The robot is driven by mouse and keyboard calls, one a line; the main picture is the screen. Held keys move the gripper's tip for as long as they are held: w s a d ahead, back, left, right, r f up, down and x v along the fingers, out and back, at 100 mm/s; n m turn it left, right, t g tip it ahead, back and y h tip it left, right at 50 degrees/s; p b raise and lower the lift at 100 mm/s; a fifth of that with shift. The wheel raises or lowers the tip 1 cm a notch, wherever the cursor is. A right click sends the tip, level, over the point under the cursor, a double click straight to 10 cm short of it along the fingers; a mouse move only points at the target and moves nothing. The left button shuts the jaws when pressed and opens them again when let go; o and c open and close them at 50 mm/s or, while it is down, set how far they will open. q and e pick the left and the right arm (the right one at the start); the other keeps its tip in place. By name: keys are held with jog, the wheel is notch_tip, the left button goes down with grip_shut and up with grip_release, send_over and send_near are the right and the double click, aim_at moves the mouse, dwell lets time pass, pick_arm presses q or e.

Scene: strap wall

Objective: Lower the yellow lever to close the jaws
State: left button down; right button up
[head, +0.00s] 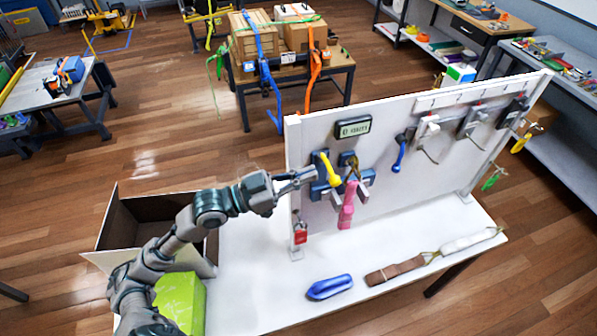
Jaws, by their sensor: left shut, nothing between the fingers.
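The yellow lever (329,168) is on the white upright panel (400,135), slanting from upper left to lower right. It sits on a blue-grey clamp device (319,190); whether its jaws are open or closed is too small to tell. A pink strap (347,208) hangs from the right part of the device. My left gripper (308,175) is shut and empty, just left of the lever by the panel's left edge. Whether its tip touches the device or lever cannot be told. My right gripper is out of view.
A small display (353,128) is above the lever. A red padlock (300,233) hangs below my gripper. A blue strap roll (330,287) and brown strap (395,270) lie on the white table (250,290). An open box (150,225) and green box (180,300) are left.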

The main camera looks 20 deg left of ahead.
aim_at(332, 182)
pick_arm(q)
jog(key=w+d, duration=0.1)
jog(key=w+d+f+p, duration=0.1)
jog(key=d, duration=0.1)
jog(key=w+d+f+p, duration=0.1)
jog(key=d, duration=0.1)
jog(key=shift+w+d, duration=0.1)
jog(key=shift+w, duration=0.1)
jog(key=shift+a+f, duration=0.4)
jog(key=shift+a, duration=0.15)
jog(key=shift+d, duration=0.1)
